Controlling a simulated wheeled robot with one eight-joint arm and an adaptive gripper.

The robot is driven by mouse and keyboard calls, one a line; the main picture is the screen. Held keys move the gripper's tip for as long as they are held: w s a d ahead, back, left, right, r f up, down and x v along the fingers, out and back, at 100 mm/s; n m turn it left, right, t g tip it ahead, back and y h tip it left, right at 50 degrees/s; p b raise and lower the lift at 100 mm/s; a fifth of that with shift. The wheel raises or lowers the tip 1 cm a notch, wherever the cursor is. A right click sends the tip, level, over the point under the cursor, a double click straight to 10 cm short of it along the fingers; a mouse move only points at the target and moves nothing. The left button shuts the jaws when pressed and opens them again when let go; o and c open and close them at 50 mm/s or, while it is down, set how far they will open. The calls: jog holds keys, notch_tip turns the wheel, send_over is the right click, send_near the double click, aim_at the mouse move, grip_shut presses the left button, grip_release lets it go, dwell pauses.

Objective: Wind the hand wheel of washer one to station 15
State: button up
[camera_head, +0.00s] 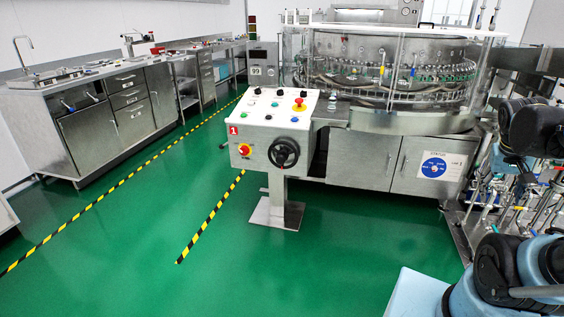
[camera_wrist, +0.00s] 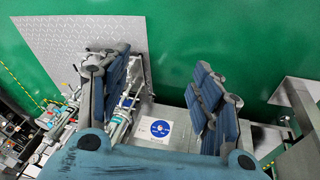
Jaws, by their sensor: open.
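The black hand wheel (camera_head: 284,153) sits on the front of a pale control box (camera_head: 258,140) marked with a red "1". The box stands on a single post in front of the rotary washer (camera_head: 385,75). A small display reading "99" (camera_head: 256,71) shows behind the box. My gripper (camera_wrist: 168,92) shows in the wrist view with its two blue-padded fingers wide apart and nothing between them. The hand wheel is not seen in the wrist view. In the head view my arm is at the right, well away from the wheel; my fingertips do not show there.
Steel counters with a sink (camera_head: 65,75) line the left wall. Yellow-black floor tape (camera_head: 210,217) runs toward the box. The green floor (camera_head: 150,230) in front is clear. A rack of pipes and valves (camera_head: 515,205) stands at the right, close to my arm.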

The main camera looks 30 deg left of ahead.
jog(key=w+a+r+t+h, duration=0.1)
jog(key=w+a+r+t, duration=0.15)
jog(key=w+a, duration=0.65)
jog(key=w+a+n+t, duration=0.1)
jog(key=w+a+t, duration=0.2)
jog(key=w+a, duration=1.25)
jog(key=a+f+n+t, duration=0.1)
jog(key=a+f+t, duration=0.15)
jog(key=a, duration=1.05)
jog(key=n+t+y, duration=0.3)
jog(key=t+y, duration=0.3)
jog(key=y, duration=0.3)
send_near(280, 161)
jog(key=x, duration=1.1)
